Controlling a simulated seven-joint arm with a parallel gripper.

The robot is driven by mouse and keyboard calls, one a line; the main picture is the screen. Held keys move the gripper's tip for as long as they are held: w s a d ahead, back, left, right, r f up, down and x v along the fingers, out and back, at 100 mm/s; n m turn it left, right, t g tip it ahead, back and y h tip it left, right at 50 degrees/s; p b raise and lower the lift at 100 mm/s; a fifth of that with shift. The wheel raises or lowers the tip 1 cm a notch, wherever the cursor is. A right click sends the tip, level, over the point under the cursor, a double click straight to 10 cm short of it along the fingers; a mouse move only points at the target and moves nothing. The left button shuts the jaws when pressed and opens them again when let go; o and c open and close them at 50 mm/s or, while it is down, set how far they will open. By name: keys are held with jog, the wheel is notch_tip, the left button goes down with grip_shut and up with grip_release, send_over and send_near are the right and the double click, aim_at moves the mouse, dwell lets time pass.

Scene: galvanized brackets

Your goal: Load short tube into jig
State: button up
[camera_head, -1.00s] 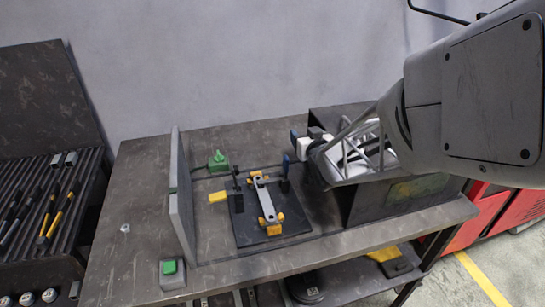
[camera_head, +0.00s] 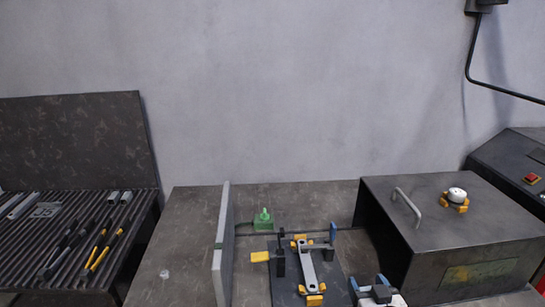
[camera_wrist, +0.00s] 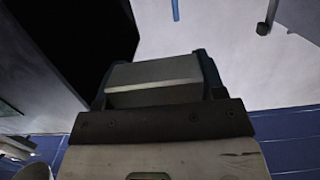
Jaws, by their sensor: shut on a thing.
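My gripper (camera_head: 368,289) is at the bottom edge of the head view, just right of the jig plate, partly cut off. In the wrist view its dark fingers are shut on a grey short tube (camera_wrist: 154,80), held apart from any jig part seen there. The jig is a black plate (camera_head: 285,290) with yellow locating blocks, a yellow-handled clamp (camera_head: 260,257) and a blue-tipped clamp (camera_head: 332,233). A long grey bar (camera_head: 308,268) lies between yellow blocks on it.
A grey upright panel (camera_head: 222,250) stands left of the jig. A green device (camera_head: 263,220) sits behind it. A large dark box (camera_head: 450,235) with a handle stands close on the right. A ribbed rack (camera_head: 75,235) at far left holds tubes and tools.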

jog(key=shift+s+f, duration=0.15)
jog(key=shift+s, duration=0.15)
jog(key=shift+f, duration=2.8)
jog(key=shift+f, duration=2)
jog(key=shift+f, duration=0.2)
jog(key=o, duration=1)
jog(key=shift+s+a+r, duration=0.1)
jog(key=shift+s+r, duration=0.1)
jog(key=shift+s, duration=1.05)
jog(key=shift+s+r, duration=0.2)
jog(key=shift+s, duration=1.1)
jog(key=shift+s+a+r, duration=0.1)
jog(key=shift+s+r, duration=0.1)
jog(key=shift+s, duration=1.05)
